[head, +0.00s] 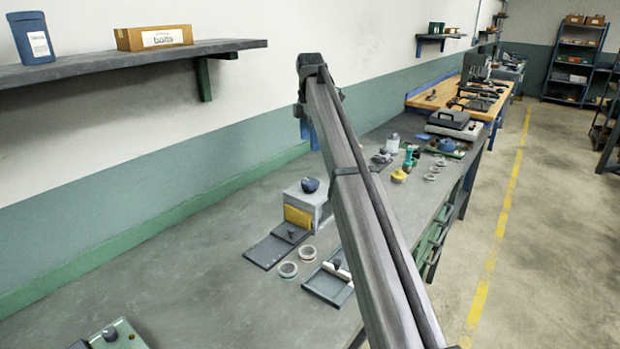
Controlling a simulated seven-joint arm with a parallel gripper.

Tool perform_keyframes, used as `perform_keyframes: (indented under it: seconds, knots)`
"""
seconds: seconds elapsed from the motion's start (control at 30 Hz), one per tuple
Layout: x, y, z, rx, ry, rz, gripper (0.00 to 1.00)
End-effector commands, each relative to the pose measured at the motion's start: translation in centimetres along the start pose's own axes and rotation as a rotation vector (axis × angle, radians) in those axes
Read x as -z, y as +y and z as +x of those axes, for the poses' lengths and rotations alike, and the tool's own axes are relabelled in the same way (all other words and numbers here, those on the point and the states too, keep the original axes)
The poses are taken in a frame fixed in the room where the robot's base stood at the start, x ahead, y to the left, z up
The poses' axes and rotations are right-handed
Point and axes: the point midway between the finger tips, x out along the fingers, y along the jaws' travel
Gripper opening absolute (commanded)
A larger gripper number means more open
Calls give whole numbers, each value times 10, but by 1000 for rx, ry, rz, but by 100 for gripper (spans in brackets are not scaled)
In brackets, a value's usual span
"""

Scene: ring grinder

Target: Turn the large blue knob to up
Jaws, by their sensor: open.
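A large dark blue knob (310,185) sits on top of a pale grey box (323,205) with a yellow front panel (298,217) on the workbench. Which way the knob points is too small to tell. My arm (362,200) rises from the lower right across the middle of the head view, passing just right of the box, to a joint at the top. My gripper does not show; the far side of that joint is mostly hidden.
A dark plate (268,252), two rings (308,252) and a shallow tray (316,288) lie in front of the box. A green panel (118,335) is at the lower left. Several tools stand farther along the bench. The bench's left part is clear. A shelf (110,62) overhangs.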

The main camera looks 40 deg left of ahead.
Motion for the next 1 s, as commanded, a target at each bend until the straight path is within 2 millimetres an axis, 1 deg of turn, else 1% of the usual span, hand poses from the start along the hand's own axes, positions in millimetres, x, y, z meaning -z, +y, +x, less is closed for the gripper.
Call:
perform_keyframes:
  seconds: [0.1,0.7,0.9,1.0]
  knots:
    - [0,0,0,0,0,214,84]
    - [0,0,0,0,0,1313,84]
    - [0,0,0,0,0,1640,84]
    - [0,0,0,0,0,1759,84]
